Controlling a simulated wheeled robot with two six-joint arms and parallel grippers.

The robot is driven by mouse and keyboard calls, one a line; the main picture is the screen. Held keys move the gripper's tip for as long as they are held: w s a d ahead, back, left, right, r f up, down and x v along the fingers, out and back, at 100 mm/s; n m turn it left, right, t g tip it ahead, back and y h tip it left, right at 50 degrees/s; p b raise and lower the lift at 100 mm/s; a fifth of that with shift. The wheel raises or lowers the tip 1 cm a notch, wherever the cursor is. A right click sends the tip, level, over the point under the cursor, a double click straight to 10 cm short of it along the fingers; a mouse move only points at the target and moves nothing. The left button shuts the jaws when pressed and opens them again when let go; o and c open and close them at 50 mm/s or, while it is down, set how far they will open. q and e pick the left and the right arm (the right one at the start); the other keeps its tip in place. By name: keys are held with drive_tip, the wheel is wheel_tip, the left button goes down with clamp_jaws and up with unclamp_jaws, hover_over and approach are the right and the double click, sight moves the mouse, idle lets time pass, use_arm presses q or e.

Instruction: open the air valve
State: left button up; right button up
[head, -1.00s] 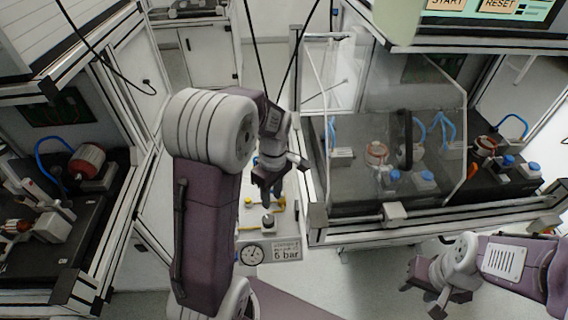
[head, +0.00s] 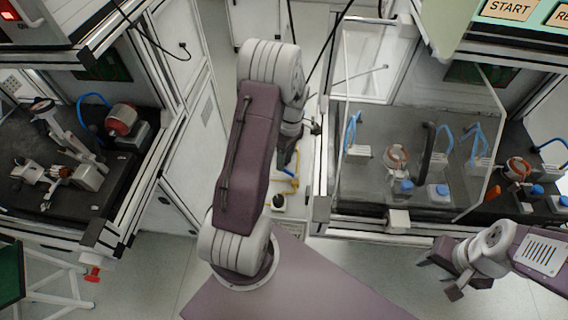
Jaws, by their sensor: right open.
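The air panel (head: 297,205) is a narrow pale unit left of the glazed station, largely hidden behind my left arm. A bit of yellow pipe or lever (head: 292,181) and a dark knob (head: 277,201) show on it. Which part is the air valve, and how it is set, cannot be made out. My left gripper (head: 286,158) hangs just above the yellow part, partly behind my arm; its fingers are too dark and small to read, and contact is unclear. My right gripper (head: 440,273) is open and empty at the lower right, away from the panel.
The glazed station (head: 400,215) with stators and blue-capped parts stands to the right of the panel. A dark bench (head: 100,200) with a red motor (head: 123,119) is at left. Black cables (head: 325,55) hang above the panel. Open floor (head: 150,265) shows at lower left.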

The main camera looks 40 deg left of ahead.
use_arm(q)
drive_tip(key=shift+s+f, duration=0.3)
drive_tip(key=shift+f, duration=0.55)
drive_tip(key=shift+w+f, duration=0.1)
drive_tip(key=shift+w, duration=0.05)
clamp_jaws()
